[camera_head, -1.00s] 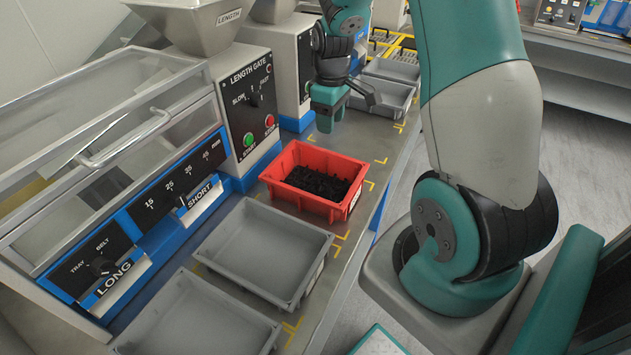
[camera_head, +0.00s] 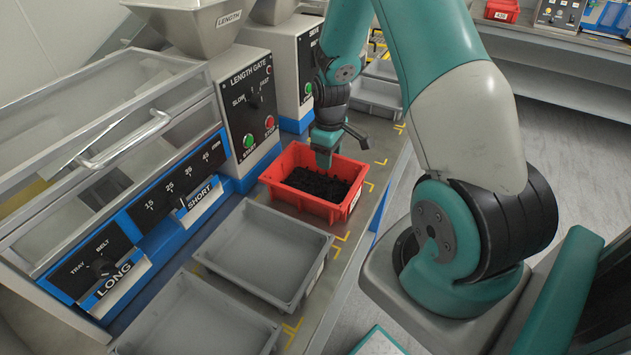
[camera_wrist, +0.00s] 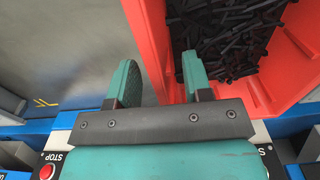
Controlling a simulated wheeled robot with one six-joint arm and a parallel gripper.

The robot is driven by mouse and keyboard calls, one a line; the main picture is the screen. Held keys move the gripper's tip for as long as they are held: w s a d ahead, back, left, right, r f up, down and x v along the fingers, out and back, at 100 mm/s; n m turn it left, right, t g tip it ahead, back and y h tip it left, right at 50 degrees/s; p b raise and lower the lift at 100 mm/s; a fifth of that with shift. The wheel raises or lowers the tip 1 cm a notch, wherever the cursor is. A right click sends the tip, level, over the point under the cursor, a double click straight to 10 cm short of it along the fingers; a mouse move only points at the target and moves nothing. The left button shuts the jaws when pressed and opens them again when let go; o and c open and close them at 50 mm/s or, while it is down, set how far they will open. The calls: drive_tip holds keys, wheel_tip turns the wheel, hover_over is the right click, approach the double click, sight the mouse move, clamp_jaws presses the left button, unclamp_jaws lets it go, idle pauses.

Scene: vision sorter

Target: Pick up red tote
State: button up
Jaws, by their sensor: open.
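The red tote (camera_head: 345,208) stands on the grey bench in front of the LENGTH GATE machine, holding many small black pieces. My gripper (camera_head: 325,155) is over its far rim in the head view. In the wrist view, my gripper (camera_wrist: 159,70) is open with two teal fingers. A wall of the red tote (camera_wrist: 154,40) shows between them, the right finger on the inner side and the left finger outside. I cannot tell whether the fingers touch the wall or how far down they reach.
Empty grey trays stand on the near bench (camera_head: 265,250) and behind my gripper (camera_head: 378,95). The LENGTH GATE machine (camera_head: 250,110) is close on the left. Another red tote (camera_head: 502,10) sits on a far bench at the upper right. Floor is open to the right.

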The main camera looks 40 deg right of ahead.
clamp_jaws()
